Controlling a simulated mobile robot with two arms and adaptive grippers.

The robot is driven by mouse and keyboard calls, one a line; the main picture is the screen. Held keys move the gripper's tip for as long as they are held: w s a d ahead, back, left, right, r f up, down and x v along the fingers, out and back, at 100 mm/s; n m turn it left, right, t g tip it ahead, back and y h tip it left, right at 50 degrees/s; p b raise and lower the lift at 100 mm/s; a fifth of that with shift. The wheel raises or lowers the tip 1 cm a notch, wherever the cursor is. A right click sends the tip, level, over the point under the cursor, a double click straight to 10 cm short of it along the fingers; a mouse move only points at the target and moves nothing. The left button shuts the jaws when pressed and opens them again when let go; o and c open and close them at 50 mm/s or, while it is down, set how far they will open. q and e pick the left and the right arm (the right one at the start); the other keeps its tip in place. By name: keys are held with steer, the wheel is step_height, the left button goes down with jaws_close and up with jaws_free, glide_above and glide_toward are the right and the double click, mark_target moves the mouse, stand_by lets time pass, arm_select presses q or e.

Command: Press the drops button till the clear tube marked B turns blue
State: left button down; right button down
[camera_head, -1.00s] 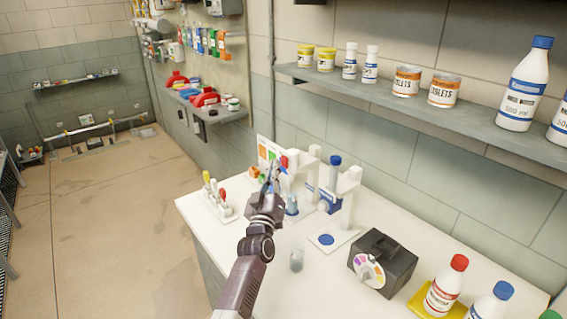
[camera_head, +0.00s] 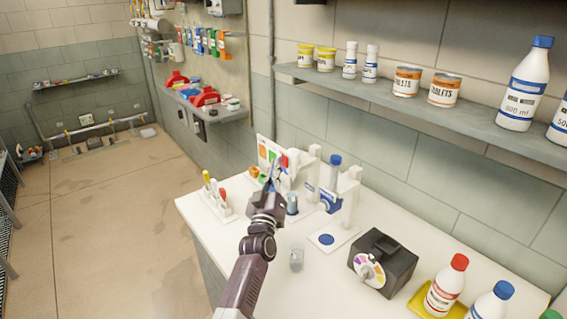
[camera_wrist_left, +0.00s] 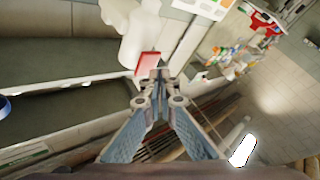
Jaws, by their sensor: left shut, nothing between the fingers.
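My left gripper (camera_head: 271,176) is shut and empty, over the back of the white bench (camera_head: 215,235), in front of white dispenser stands (camera_head: 349,195). In the left wrist view its fingertips (camera_wrist_left: 158,76) are at the lower edge of a red block on a white body (camera_wrist_left: 148,64); I cannot tell whether they touch. A small bluish tube (camera_head: 292,204) stands just right of the gripper. A clear vial with greyish contents (camera_head: 297,258) stands nearer the front. No letter B or drops label is readable. My right gripper is not in view.
A colour chart (camera_head: 264,150) stands behind the gripper. A rack of coloured droppers (camera_head: 216,199) is on the left. A white pad with a blue disc (camera_head: 326,240), a black box with a colour dial (camera_head: 384,262) and bottles (camera_head: 445,285) are on the right. A shelf (camera_head: 400,103) hangs above.

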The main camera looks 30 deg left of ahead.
arm_select(q)
steer(key=shift+w+d, duration=0.25)
steer(key=shift+w, duration=0.4)
stand_by(0.8)
steer(key=shift+s, duration=0.1)
steer(key=shift+s+a, duration=0.35)
steer(key=shift+s, duration=0.45)
steer(key=shift+p, duration=0.3)
steer(key=s, duration=0.1)
steer(key=s+a+p, duration=0.1)
steer(key=s, duration=0.1)
steer(key=s+a+p, duration=0.1)
steer(key=shift+s, duration=0.3)
steer(key=shift+d+f, duration=0.1)
steer(key=shift+f, duration=0.05)
stand_by(0.4)
